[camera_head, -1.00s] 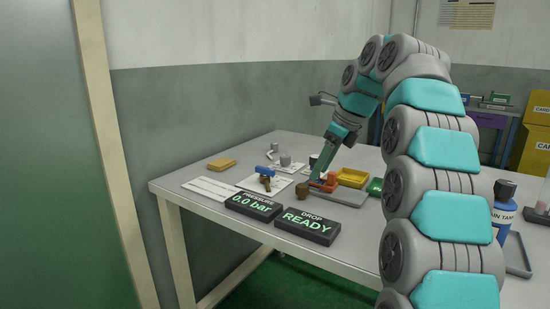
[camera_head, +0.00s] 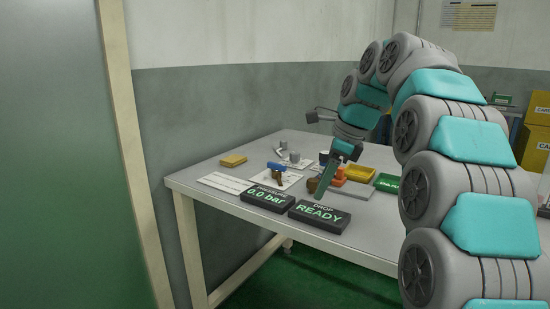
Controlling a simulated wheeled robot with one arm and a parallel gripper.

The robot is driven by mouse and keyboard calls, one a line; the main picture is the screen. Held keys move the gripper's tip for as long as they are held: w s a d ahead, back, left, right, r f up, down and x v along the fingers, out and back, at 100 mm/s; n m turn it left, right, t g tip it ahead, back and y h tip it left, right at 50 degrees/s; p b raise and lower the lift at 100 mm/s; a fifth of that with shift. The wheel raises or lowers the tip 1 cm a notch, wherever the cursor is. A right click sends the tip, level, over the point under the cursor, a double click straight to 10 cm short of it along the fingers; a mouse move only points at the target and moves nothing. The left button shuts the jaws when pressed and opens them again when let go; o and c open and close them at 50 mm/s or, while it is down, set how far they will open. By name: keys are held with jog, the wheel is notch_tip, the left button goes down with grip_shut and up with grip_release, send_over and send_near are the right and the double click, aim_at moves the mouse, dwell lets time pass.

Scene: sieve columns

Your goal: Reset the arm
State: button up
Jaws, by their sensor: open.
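My arm reaches from the right side of the view over the grey table (camera_head: 225,178). I cannot tell whether the fingers touch either one.
A box reading 0.0 bar (camera_head: 267,198) stands left of the DROP READY box. A blue-handled valve (camera_head: 277,170), a yellow sponge-like block (camera_head: 233,160), a yellow tray (camera_head: 360,173) and a green block (camera_head: 386,183) are on the table.

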jog(key=s+d+f+n+g+h, duration=0.1)
jog(key=s+f+n, duration=0.6)
jog(key=s, duration=0.6)
jog(key=s+d+f+n+g+h, duration=0.1)
jog(key=s+f+n, duration=0.6)
jog(key=s, duration=0.6)
jog(key=s+d+f+n+g+h, duration=0.1)
jog(key=s+d+f+n, duration=0.1)
jog(key=s+f+n, duration=0.5)
jog(key=s+f, duration=0.2)
jog(key=s, duration=0.4)
jog(key=shift+s+g+h, duration=0.15)
jog(key=shift+g+h, duration=0.15)
